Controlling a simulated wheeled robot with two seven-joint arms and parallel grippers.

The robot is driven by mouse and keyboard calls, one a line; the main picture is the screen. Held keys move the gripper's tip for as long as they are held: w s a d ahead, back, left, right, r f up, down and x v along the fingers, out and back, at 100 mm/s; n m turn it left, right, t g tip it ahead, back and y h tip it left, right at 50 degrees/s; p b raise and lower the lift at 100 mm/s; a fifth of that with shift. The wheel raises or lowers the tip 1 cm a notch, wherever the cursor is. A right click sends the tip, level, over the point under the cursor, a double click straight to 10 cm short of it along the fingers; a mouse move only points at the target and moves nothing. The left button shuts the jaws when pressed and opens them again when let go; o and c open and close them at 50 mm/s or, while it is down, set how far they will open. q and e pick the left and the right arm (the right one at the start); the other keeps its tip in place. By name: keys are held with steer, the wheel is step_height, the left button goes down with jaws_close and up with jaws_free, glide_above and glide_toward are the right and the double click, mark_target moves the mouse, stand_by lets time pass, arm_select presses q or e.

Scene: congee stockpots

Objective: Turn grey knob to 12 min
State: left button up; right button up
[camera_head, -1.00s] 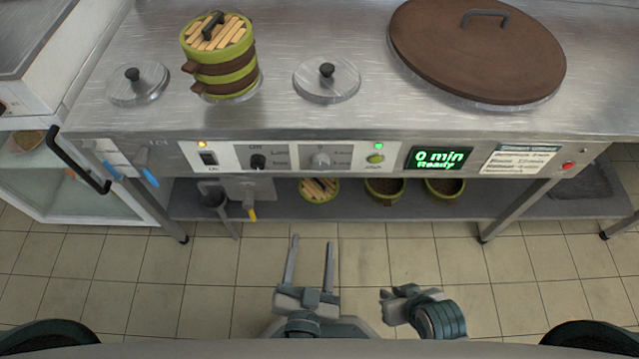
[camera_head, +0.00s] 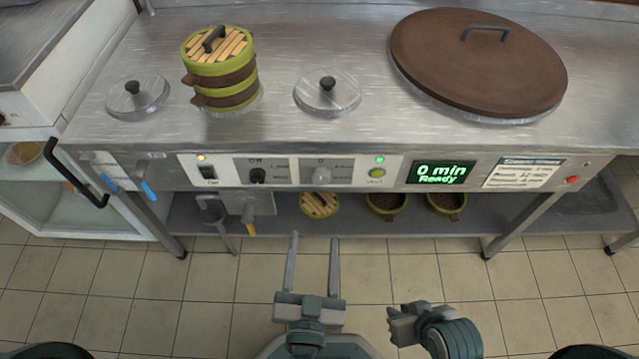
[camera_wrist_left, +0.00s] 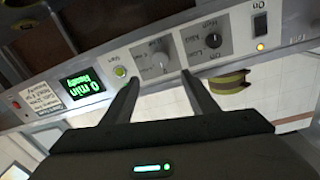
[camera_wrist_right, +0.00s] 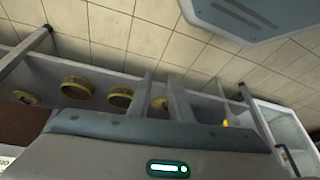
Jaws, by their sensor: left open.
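The green display (camera_head: 441,174) reads "0 min Ready". My left gripper (camera_head: 314,238) is open and empty, below and in front of the panel. In the left wrist view the grey knob (camera_wrist_left: 159,62) appears just beyond and between the two fingertips (camera_wrist_left: 160,75), not touching them. My right gripper (camera_head: 396,318) is low, right of the left one. In the right wrist view its fingers (camera_wrist_right: 160,80) stand slightly apart with nothing between them.
A green button (camera_head: 376,173) is right of the grey knob, and a switch (camera_head: 208,173) is far left. A steamer stack (camera_head: 222,75) and a big brown lid (camera_head: 478,62) are on the steel top. Bowls (camera_head: 385,203) sit on the shelf below. Floor before the panel is clear.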

arm_select(q)
steer(key=p, duration=0.2)
glide_toward(320, 182)
steer(key=w, duration=0.4)
steer(key=w+p, duration=0.1)
steer(key=w, duration=0.2)
steer(key=shift+w+d+r+p, duration=0.15)
steer(key=shift+d+p, duration=0.1)
steer(key=shift+p, duration=0.05)
steer(key=shift+w, duration=0.65)
arm_select(e)
steer(key=shift+s+d+f+g+h, duration=0.15)
steer(key=shift+s+d+f+g, duration=0.15)
steer(key=shift+d+f, duration=0.35)
steer(key=shift+s+d+f+g+h, duration=0.2)
steer(key=shift+d+f+g, duration=0.2)
steer(key=shift+f, duration=0.4)
steer(key=shift+s+d+f+g+h, duration=0.2)
steer(key=shift+d+f+g, duration=0.1)
steer(key=shift+d+f, duration=0.35)
steer(key=shift+a, duration=0.1)
arm_select(q)
steer(key=c, duration=1.1)
